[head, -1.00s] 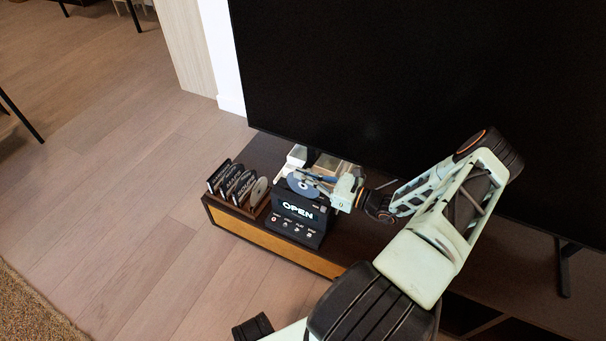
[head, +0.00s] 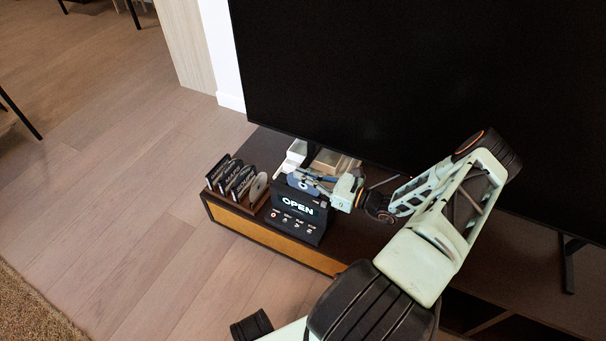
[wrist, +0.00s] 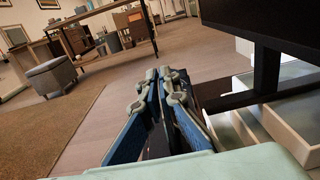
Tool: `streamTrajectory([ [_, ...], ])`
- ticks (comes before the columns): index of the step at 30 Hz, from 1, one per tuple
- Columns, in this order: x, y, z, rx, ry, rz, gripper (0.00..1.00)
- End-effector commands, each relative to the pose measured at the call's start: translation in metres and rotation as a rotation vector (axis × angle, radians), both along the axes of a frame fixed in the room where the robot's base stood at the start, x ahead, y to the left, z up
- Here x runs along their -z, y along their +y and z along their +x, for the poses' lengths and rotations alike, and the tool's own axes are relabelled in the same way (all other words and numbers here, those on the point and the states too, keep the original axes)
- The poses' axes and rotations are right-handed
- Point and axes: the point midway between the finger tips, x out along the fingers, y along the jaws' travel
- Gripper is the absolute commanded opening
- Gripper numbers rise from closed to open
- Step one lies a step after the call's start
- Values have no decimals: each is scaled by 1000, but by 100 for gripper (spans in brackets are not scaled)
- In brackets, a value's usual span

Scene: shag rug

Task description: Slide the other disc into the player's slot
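The player (head: 299,219) is a black box with a lit "OPEN" display and a row of buttons, on the low cabinet. A blue-grey disc (head: 300,185) stands at the player's top, with only its upper part showing. Its lower part is hidden behind or inside the player; I cannot tell how deep it sits. My gripper (head: 318,180) reaches in from the right and is shut on the disc. In the wrist view the blue fingers (wrist: 164,90) close around a thin dark edge. A pale disc (head: 258,188) stands at the right end of the case rack.
The rack (head: 217,187) of dark labelled cases stands left of the player on the cabinet (head: 280,241). White boxes (head: 291,158) lie behind the player. The large black television (head: 400,80) rises close behind my arm. Open floor lies at left.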

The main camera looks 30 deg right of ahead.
Motion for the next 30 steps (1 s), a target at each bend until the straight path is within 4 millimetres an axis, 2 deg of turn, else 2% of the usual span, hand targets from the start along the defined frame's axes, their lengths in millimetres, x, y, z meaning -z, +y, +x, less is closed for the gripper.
streamTrajectory([
  [30,26,0,0,0,0,0,0],
])
